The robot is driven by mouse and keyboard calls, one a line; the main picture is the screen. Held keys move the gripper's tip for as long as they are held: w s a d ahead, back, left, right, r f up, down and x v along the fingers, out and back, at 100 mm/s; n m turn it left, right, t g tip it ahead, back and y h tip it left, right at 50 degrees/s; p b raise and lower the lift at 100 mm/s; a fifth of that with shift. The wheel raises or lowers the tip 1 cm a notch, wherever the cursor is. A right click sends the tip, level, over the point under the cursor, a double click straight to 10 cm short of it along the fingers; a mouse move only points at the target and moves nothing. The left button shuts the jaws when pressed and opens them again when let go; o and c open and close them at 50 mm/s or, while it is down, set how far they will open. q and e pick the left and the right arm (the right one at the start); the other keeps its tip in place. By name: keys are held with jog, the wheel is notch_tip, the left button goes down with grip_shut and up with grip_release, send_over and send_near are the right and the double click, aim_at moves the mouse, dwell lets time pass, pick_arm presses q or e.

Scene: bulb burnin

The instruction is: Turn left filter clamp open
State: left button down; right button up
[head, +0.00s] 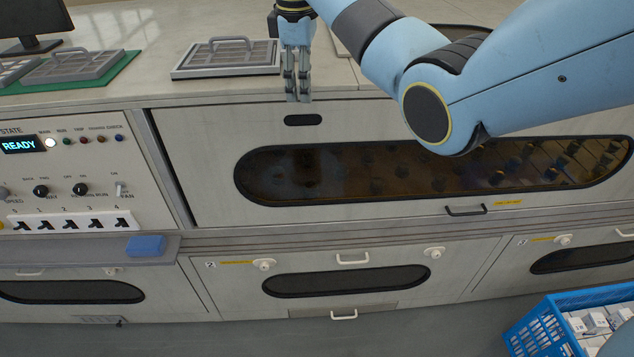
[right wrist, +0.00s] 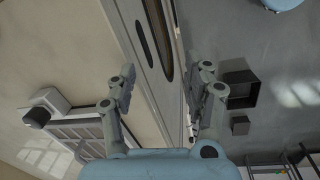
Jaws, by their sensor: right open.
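On the lower cabinet front, below the long dark window, a panel marked 2 has a white knob at its upper left (head: 264,264) and another white knob at its upper right (head: 434,253). The left knob may be the left filter clamp; its turn position is too small to read. My right gripper (head: 298,96) is well above these knobs, fingers pointing down at the worktop's front edge. In the right wrist view its fingers (right wrist: 167,80) are spread and empty, with the cabinet's edge beyond. My left gripper is not in view.
A grey handled frame (head: 228,58) lies on the worktop left of my right gripper. A control panel (head: 70,170) reading READY is at left. A blue crate (head: 535,325) with white boxes stands at lower right. The floor before the cabinet's middle is clear.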

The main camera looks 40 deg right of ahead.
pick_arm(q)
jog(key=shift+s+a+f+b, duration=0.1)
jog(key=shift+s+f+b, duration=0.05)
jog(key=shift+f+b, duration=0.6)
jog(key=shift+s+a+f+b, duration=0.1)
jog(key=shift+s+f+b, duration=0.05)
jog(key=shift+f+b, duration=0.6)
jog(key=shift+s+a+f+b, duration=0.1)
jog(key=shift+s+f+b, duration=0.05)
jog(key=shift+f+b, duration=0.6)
pick_arm(e)
jog(key=s+f+m, duration=0.1)
jog(key=s+f, duration=0.1)
jog(key=f, duration=0.7)
jog(key=s+a+f+m, duration=0.1)
jog(key=s+f, duration=0.2)
jog(key=f, duration=0.7)
jog(key=shift+s, duration=0.15)
